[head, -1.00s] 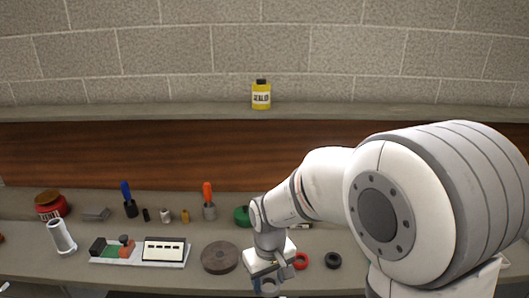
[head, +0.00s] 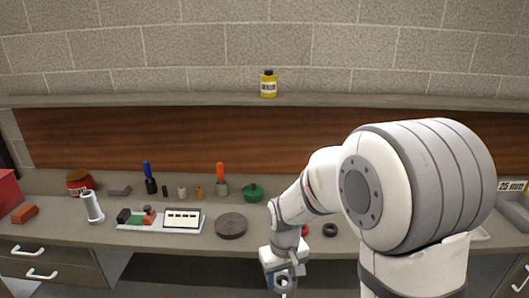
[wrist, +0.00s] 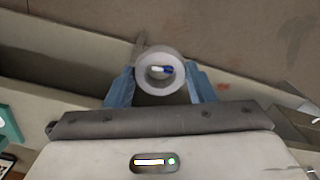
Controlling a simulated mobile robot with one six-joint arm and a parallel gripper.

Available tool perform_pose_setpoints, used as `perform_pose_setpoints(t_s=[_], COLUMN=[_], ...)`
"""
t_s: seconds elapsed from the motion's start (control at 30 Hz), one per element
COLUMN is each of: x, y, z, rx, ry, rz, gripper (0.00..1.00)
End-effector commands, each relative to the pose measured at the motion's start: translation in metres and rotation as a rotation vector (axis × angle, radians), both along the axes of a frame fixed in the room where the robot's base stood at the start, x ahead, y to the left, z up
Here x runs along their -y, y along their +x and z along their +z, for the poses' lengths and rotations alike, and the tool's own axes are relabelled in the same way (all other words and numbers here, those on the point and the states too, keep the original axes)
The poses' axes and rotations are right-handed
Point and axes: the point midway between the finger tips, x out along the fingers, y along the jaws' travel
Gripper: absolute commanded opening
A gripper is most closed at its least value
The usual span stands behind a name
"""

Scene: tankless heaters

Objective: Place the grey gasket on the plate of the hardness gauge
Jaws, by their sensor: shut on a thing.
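My gripper (wrist: 160,85) is shut on the grey gasket (wrist: 147,94), a thick ring between the two blue fingers in the wrist view. In the head view the gripper (head: 283,280) hangs low in front of the bench's front edge, with the small pale gasket at its tip. A flat instrument, which looks like the hardness gauge (head: 160,226), lies on the bench left of the gripper. It has a white base, a white panel with dark marks, and green, red and black parts at its left end. The exact plate is too small to tell.
A dark round disc (head: 231,226) lies between the instrument and my arm. A white tube (head: 92,207) stands left of the instrument. Drawers (head: 45,268) are below left.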

Motion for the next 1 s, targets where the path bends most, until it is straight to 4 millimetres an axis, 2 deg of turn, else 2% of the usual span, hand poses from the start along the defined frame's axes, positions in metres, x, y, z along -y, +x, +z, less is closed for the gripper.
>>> perform_pose_setpoints(t_s=[0.27,0.5,0.6,0.73,1.0], x=[0.036,0.084,0.097,0.105,0.107], y=[0.031,0.057,0.063,0.066,0.066], z=[-0.045,-0.102,-0.117,-0.126,-0.128], rx=[-0.004,-0.004,-0.001,0.001,0.002], ry=[-0.001,-0.002,-0.001,-0.002,-0.001], rz=[-0.135,-0.291,-0.330,-0.356,-0.360], gripper=[0.27,0.27,0.27,0.27,0.27])
